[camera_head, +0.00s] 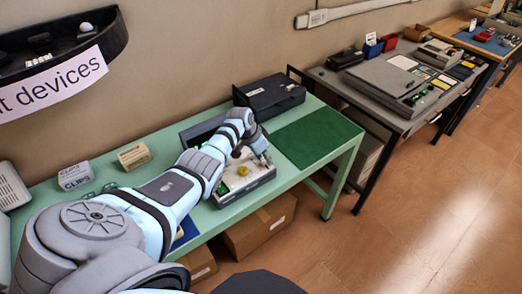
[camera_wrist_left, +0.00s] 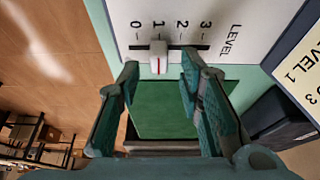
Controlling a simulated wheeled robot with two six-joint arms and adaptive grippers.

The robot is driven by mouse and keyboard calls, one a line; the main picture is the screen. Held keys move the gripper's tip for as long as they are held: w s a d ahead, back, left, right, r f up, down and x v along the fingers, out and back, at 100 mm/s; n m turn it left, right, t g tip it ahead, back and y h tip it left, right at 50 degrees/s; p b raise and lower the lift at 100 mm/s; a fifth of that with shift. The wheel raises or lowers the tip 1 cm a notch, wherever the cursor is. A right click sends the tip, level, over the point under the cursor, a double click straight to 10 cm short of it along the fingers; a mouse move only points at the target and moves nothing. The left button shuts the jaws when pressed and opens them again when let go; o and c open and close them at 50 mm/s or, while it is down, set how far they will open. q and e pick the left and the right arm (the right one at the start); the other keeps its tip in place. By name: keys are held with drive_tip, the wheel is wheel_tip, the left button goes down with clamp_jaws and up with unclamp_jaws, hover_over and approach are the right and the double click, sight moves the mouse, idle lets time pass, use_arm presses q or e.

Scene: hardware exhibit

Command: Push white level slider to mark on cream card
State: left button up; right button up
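The white level slider (camera_wrist_left: 158,58), with a red line, sits in a dark slot on a white panel (camera_wrist_left: 262,22). The panel is marked 0, 1, 2, 3 and LEVEL. The knob is in line with the 1, as near as I can tell. The cream card (camera_wrist_left: 302,72), partly cut off at right in the left wrist view, reads LEVEL 1. My left gripper (camera_wrist_left: 160,68) is open, its fingers either side of the slider with gaps; contact is not visible. In the head view my left gripper (camera_head: 262,157) is over the grey control box (camera_head: 249,192). My right gripper is not in view.
The box stands on a green table (camera_head: 222,218). A dark green mat (camera_head: 317,137) lies to its right and a black case (camera_head: 270,95) behind it. A CLIPS box (camera_head: 76,176) and a tan box (camera_head: 134,156) stand at left.

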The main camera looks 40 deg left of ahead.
use_arm(q)
drive_tip(key=v, duration=1.1)
drive_tip(key=shift+s+r, duration=0.25)
drive_tip(key=shift+a, duration=0.1)
